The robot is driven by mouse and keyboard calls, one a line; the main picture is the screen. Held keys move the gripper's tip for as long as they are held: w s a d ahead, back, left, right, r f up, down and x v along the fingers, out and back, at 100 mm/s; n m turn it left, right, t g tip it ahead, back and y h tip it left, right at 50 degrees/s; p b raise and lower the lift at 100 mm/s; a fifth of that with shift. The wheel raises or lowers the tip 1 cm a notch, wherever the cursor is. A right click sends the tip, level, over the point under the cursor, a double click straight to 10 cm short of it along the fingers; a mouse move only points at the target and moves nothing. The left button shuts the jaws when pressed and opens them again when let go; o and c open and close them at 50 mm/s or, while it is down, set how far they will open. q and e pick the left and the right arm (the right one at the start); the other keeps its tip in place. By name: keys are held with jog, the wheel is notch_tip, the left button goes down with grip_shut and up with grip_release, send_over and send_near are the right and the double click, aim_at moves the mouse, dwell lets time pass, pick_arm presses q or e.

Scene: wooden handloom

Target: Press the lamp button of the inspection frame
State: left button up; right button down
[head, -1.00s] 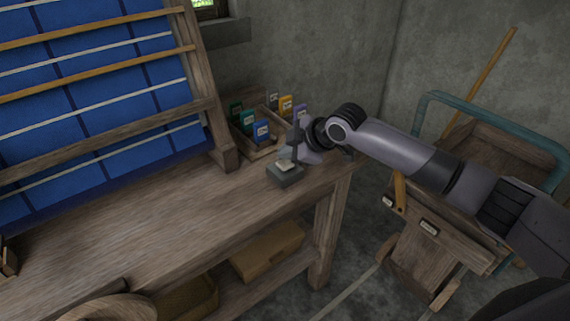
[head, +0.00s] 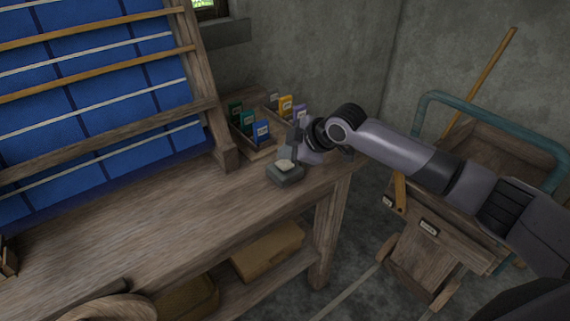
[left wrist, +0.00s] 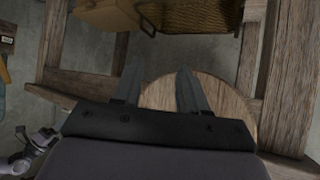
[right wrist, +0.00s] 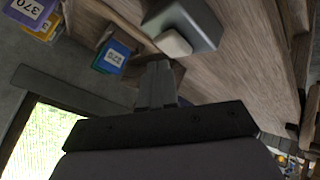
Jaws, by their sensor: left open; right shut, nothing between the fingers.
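The inspection frame (head: 110,95) is a wooden frame with blue cloth at the left of the head view. A small grey box (head: 285,177) with a pale button (head: 287,165) on top sits on the bench near its right end. The right wrist view also shows the box (right wrist: 200,22) and the pale button (right wrist: 173,43). My right gripper (head: 289,155) is shut and empty, its tips close by the button; I cannot tell whether they touch it. The tips also show in the right wrist view (right wrist: 157,68). My left gripper (left wrist: 158,72) is open and empty.
A wooden tray (head: 262,153) of coloured cards stands behind the box, close to my right gripper. A wooden cart (head: 480,155) with a teal rail is at the right. The bench top (head: 150,225) left of the box is clear. A round wooden top (left wrist: 215,95) lies below my left gripper.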

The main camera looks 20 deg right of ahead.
aim_at(287, 165)
jog(key=shift+f, duration=0.1)
dwell(0.4)
jog(key=shift+f, duration=0.65)
dwell(0.4)
jog(key=shift+r+p, duration=0.7)
jog(key=shift+p, duration=0.15)
notch_tip(287, 165, up, 6)
jog(key=p, duration=0.6)
